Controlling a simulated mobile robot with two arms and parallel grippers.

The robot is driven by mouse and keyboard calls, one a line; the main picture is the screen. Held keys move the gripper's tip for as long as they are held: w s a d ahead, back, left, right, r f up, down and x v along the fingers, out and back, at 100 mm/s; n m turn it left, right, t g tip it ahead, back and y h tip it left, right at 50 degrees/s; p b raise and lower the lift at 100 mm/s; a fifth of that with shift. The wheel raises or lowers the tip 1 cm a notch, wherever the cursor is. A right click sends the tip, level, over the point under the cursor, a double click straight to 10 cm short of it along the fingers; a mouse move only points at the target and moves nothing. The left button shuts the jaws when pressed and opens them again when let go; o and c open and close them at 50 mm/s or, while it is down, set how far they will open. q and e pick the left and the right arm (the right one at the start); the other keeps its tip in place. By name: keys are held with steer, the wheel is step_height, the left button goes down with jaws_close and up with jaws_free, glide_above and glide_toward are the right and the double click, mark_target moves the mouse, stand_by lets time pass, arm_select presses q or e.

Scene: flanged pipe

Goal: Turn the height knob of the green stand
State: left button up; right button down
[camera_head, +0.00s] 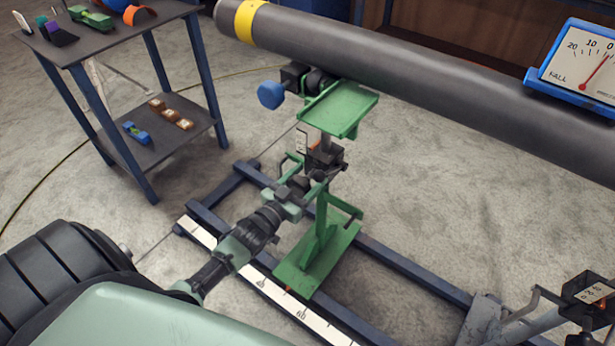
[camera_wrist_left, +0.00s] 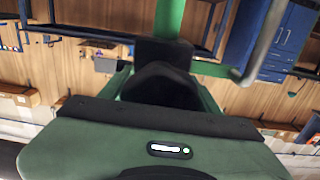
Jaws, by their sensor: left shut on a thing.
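The green stand (camera_head: 318,245) stands upright on a dark blue rail frame, with a flat green top plate (camera_head: 340,108) beside and below the grey pipe. A black block sits on its post under the plate. My left gripper (camera_head: 298,186) reaches the stand's post from the lower left and is shut on the height knob, which is mostly hidden by the fingers in the head view. In the left wrist view a dark rounded part (camera_wrist_left: 160,85), seemingly the knob, lies before the green post (camera_wrist_left: 170,18). My right gripper is not in view.
The grey pipe (camera_head: 400,65) with a yellow band crosses above; a gauge marked FALL (camera_head: 580,68) sits on it. A blue knob (camera_head: 270,95) is near the pipe. A grey stand (camera_head: 490,322) is at lower right. A dark side table (camera_head: 105,45) holds tools at left.

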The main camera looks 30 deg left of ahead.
arm_select(q)
steer(key=shift+d+f+m+p, duration=0.1)
steer(key=shift+m+p, duration=0.1)
steer(key=shift+m, duration=3.85)
steer(key=shift+d+m+p, duration=0.1)
steer(key=shift+m+p, duration=0.05)
steer(key=shift+m, duration=3.9)
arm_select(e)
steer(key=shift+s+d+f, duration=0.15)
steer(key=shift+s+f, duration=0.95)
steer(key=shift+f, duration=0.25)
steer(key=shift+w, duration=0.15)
arm_select(q)
steer(key=o, duration=1.4)
steer(key=shift+c, duration=0.2)
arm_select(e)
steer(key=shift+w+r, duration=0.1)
